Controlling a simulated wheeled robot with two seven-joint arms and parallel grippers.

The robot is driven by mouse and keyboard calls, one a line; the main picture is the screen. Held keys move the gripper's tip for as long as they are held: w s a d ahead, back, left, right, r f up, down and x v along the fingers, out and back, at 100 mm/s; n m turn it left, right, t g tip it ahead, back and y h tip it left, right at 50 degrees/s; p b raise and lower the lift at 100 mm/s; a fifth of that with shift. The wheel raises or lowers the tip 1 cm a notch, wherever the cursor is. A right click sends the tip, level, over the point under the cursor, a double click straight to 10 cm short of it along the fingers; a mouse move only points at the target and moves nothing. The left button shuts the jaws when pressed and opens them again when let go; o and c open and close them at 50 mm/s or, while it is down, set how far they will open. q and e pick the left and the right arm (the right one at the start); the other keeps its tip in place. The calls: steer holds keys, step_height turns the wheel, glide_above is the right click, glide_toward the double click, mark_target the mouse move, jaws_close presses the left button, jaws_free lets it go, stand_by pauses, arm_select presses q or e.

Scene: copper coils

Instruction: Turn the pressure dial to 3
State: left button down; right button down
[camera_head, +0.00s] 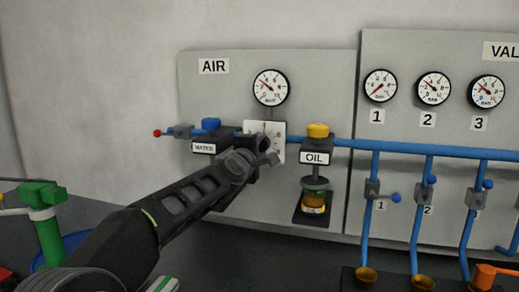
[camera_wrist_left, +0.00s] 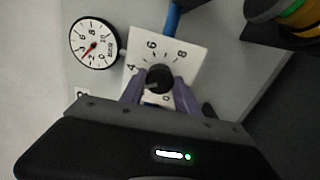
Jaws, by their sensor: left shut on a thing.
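The pressure dial is a white plate with numbers (camera_wrist_left: 183,45) and a round black knob (camera_wrist_left: 159,78). In the wrist view, 4, 6 and 8 are readable on the plate, and the fingers hide its lower part. In the head view the plate (camera_head: 251,128) is on the AIR panel, its lower part covered by my gripper. My left gripper (camera_head: 263,152) is shut on the knob, with a purple finger on each side of it in the wrist view (camera_wrist_left: 159,88). The air gauge (camera_head: 270,87) hangs above. In the wrist view its red needle (camera_wrist_left: 90,50) seems between 2 and 4.
A blue-capped WATER unit (camera_head: 210,123) is left of the dial, and a yellow-capped OIL unit (camera_head: 317,130) is close on its right. A blue pipe (camera_head: 430,149) runs right to several numbered valves and gauges. A green fitting (camera_head: 42,197) stands at the far left.

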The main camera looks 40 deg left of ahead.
stand_by(0.4)
arm_select(q)
steer(key=c, duration=0.9)
jaws_free()
steer(key=shift+s, duration=0.1)
steer(key=v, duration=0.7)
steer(key=shift+s+d, duration=0.15)
steer(key=shift+s, duration=0.15)
